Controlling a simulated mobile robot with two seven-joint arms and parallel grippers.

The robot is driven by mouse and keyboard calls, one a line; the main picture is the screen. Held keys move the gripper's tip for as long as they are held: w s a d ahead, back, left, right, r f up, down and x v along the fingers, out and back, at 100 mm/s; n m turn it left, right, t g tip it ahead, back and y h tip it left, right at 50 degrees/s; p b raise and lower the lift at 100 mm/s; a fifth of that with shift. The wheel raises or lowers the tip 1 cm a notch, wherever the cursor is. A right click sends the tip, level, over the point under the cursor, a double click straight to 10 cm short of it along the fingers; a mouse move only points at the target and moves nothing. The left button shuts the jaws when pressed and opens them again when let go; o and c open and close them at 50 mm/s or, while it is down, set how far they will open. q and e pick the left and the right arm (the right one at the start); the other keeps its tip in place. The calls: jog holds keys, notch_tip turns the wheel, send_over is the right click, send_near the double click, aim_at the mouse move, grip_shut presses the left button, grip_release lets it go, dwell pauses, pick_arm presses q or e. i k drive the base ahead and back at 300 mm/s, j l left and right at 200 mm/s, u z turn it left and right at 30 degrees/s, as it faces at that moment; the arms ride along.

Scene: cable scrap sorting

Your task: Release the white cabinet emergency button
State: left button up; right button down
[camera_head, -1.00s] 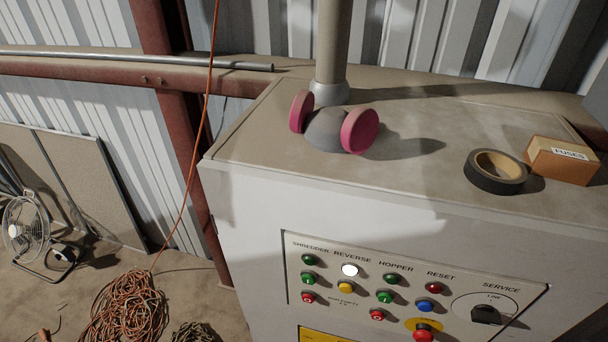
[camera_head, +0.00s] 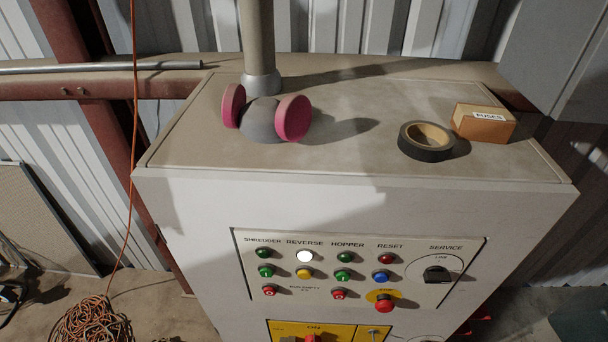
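The white cabinet (camera_head: 190,210) stands in front of me, with a control panel (camera_head: 460,285) on its front face. The emergency button (camera_head: 384,305) is a red mushroom knob on a yellow disc, at the lower right of the panel. Above it are a blue button (camera_head: 381,276) and a dark red lamp (camera_head: 387,259) under the label RESET. The white lamp (camera_head: 305,256) under REVERSE is lit. Whether the emergency button is latched in cannot be told. Neither of my grippers is in view.
On the cabinet top are a respirator with pink filters (camera_head: 293,118), a black tape roll (camera_head: 427,142), a FUSES box (camera_head: 484,123) and a grey pipe (camera_head: 258,45). A yellow ON plate (camera_head: 340,331) is below the panel. Orange cable (camera_head: 92,322) lies on the floor at left.

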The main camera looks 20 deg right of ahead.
aim_at(383, 306)
jog(key=k+j+z, duration=0.1)
jog(key=z, duration=1)
